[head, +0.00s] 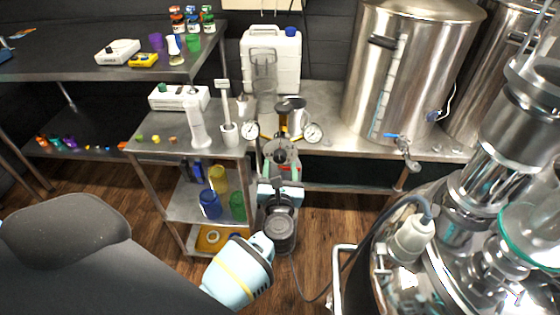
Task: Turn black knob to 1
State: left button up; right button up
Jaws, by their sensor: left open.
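A black knob (291,103) sits on top of a regulator with two round white gauges, a left gauge (250,130) and a right gauge (313,132). The regulator is on a grey and green cylinder (283,158) with red marks, between the steel cart and the steel bench. The knob's setting is too small to read. My left gripper (279,170) comes up from below, light blue and black, in front of the cylinder and below the knob. It is open, and it appears apart from the knob. My right gripper is not in view.
A steel cart (190,143) with cups stands left of the cylinder. A white jerrycan (271,62) and a large steel kettle (408,70) stand on the bench (325,100) behind. Shiny brewing equipment (470,240) fills the right. Wooden floor (318,225) shows between.

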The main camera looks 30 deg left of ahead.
aim_at(280, 156)
pick_arm(q)
jog(key=shift+x, duration=1.45)
jog(key=shift+c, duration=0.3)
jog(key=c, duration=0.9)
